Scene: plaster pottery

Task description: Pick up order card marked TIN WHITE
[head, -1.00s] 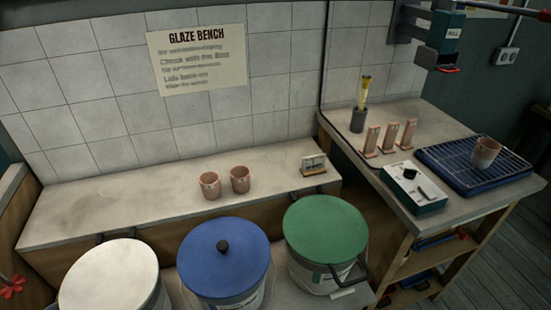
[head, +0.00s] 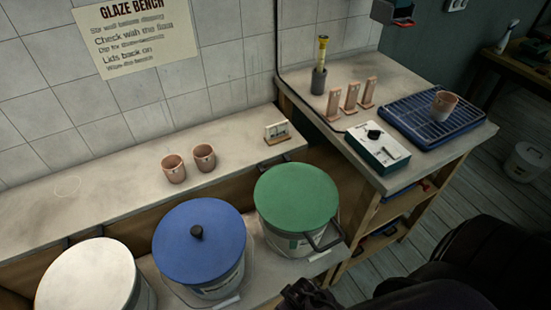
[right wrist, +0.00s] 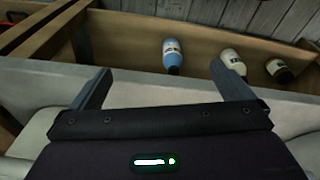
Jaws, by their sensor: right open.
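A small white card stand with a wooden base (head: 277,138) sits at the right end of the pale bench. It seems to hold upright white cards (head: 275,129), but their writing is too small to read, so I cannot tell which is marked TIN WHITE. My right gripper (right wrist: 162,85) is open and empty in the right wrist view, above a pale ledge, apart from the bottles beyond. Part of my dark right arm shows at the lower right of the head view, well short of the card stand. My left gripper is not in view.
Lidded buckets stand in front: white (head: 85,275), blue (head: 198,245) and green (head: 296,198). Two clay cups (head: 174,169) are left of the stand. A control box (head: 377,147) and blue rack (head: 433,120) are to the right. Bottles (right wrist: 172,56) lie in a wooden compartment.

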